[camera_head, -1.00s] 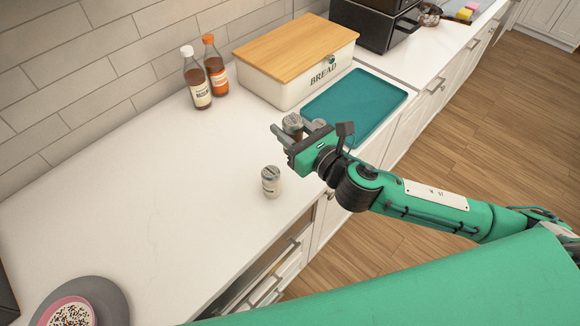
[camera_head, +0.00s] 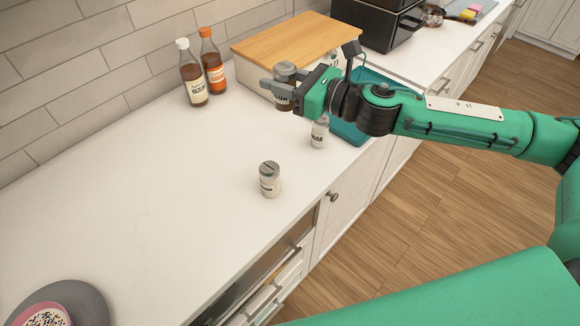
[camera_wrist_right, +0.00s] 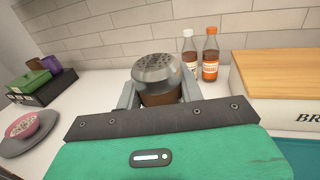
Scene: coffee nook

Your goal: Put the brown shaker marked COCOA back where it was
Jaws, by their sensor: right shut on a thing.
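The brown shaker (camera_head: 284,88) with a metal lid is held between the fingers of my right gripper (camera_head: 281,92), raised above the counter in front of the bread bin. In the right wrist view its perforated metal lid and brown body (camera_wrist_right: 160,96) show between the fingers. Its label is mostly covered by a finger. A pale shaker (camera_head: 320,132) stands on the counter just below the right gripper. Another pale shaker with a metal lid (camera_head: 269,179) stands nearer on the counter. My left gripper is not in view.
The bread bin (camera_head: 297,40) with a wooden lid, the teal tray (camera_head: 352,135) and two syrup bottles (camera_head: 192,78) (camera_head: 213,66) stand toward the back. A plate (camera_head: 89,300) with a pink sprinkled bowl (camera_head: 45,315) is front left. The middle of the counter is clear.

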